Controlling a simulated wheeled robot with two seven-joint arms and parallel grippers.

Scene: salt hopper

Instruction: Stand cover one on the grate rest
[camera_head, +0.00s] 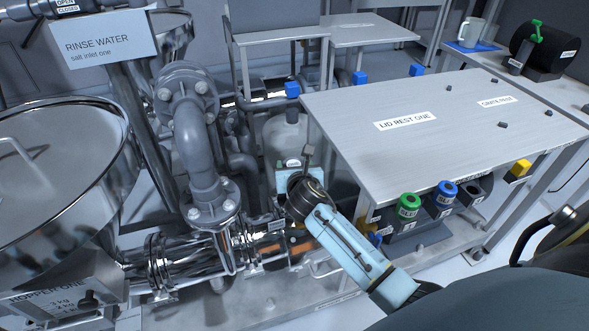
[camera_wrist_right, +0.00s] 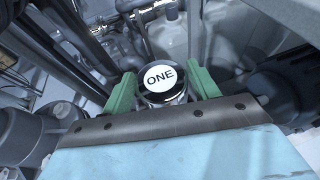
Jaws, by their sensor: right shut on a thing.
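My right gripper (camera_head: 294,172) is low between the pipework and the grey table in the head view. In the right wrist view its green fingers (camera_wrist_right: 163,92) stand on either side of a shiny round piece with a white label reading ONE (camera_wrist_right: 160,77), which I take as cover one. The gripper is shut on it. In the head view, the label (camera_head: 293,162) shows small, and the rest of the piece is mostly hidden. The grate rest (camera_head: 497,101) is a labelled area at the table's far right, with small dark pegs around it. My left gripper is not in view.
The lid rest one label (camera_head: 405,121) lies on the same bare tabletop (camera_head: 360,100). A green cap (camera_head: 409,203) and a blue cap (camera_head: 446,190) stand below its front edge. Large pipes (camera_head: 195,140) and a steel hopper (camera_head: 60,170) crowd the left.

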